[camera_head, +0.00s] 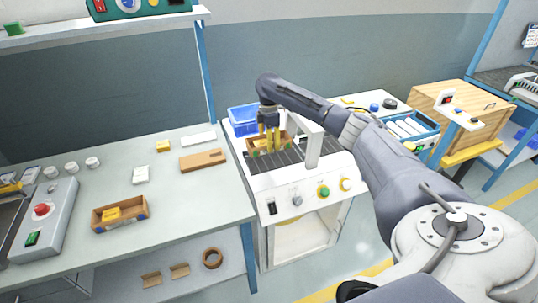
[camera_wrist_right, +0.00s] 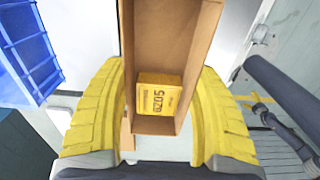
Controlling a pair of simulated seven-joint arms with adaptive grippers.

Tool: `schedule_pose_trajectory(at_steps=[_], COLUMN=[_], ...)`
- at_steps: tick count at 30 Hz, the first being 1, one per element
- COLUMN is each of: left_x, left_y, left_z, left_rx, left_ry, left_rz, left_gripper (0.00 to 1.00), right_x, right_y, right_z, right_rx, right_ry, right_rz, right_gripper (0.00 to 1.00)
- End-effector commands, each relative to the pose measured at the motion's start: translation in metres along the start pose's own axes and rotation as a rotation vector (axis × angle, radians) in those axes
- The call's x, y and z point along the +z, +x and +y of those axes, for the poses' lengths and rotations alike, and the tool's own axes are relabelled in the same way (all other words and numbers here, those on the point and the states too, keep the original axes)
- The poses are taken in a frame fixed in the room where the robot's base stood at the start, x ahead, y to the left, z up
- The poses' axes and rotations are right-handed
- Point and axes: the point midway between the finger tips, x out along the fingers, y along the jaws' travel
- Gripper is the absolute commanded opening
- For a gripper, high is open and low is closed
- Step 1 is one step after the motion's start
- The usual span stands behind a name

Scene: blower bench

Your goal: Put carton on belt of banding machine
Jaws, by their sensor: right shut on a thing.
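An open brown carton (camera_head: 283,139) is at the banding machine (camera_head: 302,190), over the back part of its dark belt (camera_head: 285,160). Whether it touches the belt cannot be told. My right gripper (camera_head: 269,143) points down and is shut on this carton. In the right wrist view the carton (camera_wrist_right: 168,45) sits between the two yellow fingers of the right gripper (camera_wrist_right: 160,115), with a yellow printed box (camera_wrist_right: 158,94) inside it. The machine's white arch (camera_head: 313,148) stands just right of the carton. My left gripper is not in view.
A blue bin (camera_head: 241,118) stands behind the belt, close to the gripper; it also shows in the wrist view (camera_wrist_right: 28,45). Another carton (camera_head: 122,224) with a yellow box lies on the left bench (camera_head: 185,205), with a brown board (camera_head: 203,161). A blue crate (camera_head: 411,130) stands to the right.

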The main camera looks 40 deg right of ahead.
Motion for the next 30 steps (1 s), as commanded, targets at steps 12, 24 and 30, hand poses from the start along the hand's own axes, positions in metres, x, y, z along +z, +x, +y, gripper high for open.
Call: schedule_pose_trajectory(at_steps=[12,24,30], left_x=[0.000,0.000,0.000], left_y=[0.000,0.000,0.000], left_z=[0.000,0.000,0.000], left_rx=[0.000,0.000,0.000], left_ry=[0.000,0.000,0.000], left_rz=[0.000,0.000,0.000], left_gripper=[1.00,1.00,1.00], right_x=[0.000,0.000,0.000], right_y=[0.027,0.067,0.067], right_z=[0.000,0.000,0.000], right_rx=[0.001,0.000,0.001], right_ry=[0.001,0.001,0.001], right_rz=[0.001,0.000,0.001], right_gripper=[0.32,0.32,0.32])
